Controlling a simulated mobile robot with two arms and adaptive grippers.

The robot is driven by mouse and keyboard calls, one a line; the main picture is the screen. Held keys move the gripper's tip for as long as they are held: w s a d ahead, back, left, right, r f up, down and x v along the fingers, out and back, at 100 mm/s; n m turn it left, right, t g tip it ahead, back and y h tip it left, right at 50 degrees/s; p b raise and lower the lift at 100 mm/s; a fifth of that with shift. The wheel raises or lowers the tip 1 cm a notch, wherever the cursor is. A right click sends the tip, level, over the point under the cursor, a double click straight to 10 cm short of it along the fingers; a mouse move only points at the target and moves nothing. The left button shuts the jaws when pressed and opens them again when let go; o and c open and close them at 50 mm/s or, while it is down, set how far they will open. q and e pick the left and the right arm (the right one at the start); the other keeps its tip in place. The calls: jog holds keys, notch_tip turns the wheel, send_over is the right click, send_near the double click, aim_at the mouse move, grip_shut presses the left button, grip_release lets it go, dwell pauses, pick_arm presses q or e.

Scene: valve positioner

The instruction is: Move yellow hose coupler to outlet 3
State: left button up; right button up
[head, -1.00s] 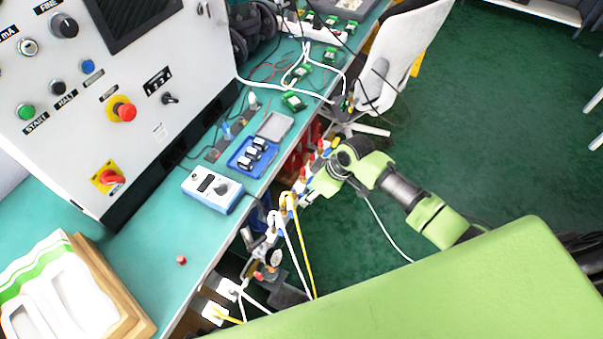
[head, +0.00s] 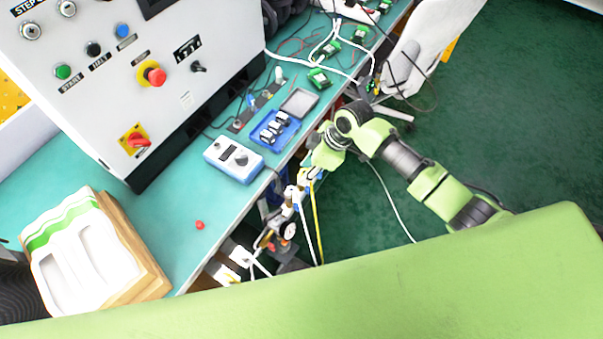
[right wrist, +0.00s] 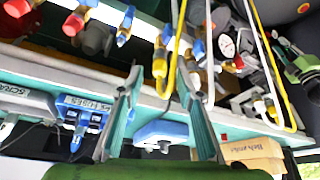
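In the right wrist view a yellow hose (right wrist: 176,45) runs down from above, with a yellow coupler (right wrist: 160,67) at its end. My right gripper (right wrist: 160,85) has its two teal fingers spread, the coupler appearing between their tips. I cannot tell whether either finger touches it. In the head view the yellow hose (head: 315,210) hangs by the bench edge, just below my right gripper (head: 306,172), which hides the upper fittings. Other blue-and-white fittings (right wrist: 198,48) sit along the rail. I cannot make out which is outlet 3. My left gripper is not in view.
White hoses (head: 306,225) hang close beside the yellow one. A gauge (right wrist: 226,46) and more fittings crowd the rail. A blue-white meter (head: 233,159) and a blue tray (head: 292,131) lie on the teal bench (head: 185,205). A control cabinet (head: 110,110) stands behind. The green floor is clear at right.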

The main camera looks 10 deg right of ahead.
jog(key=shift+x, duration=2.15)
grip_shut()
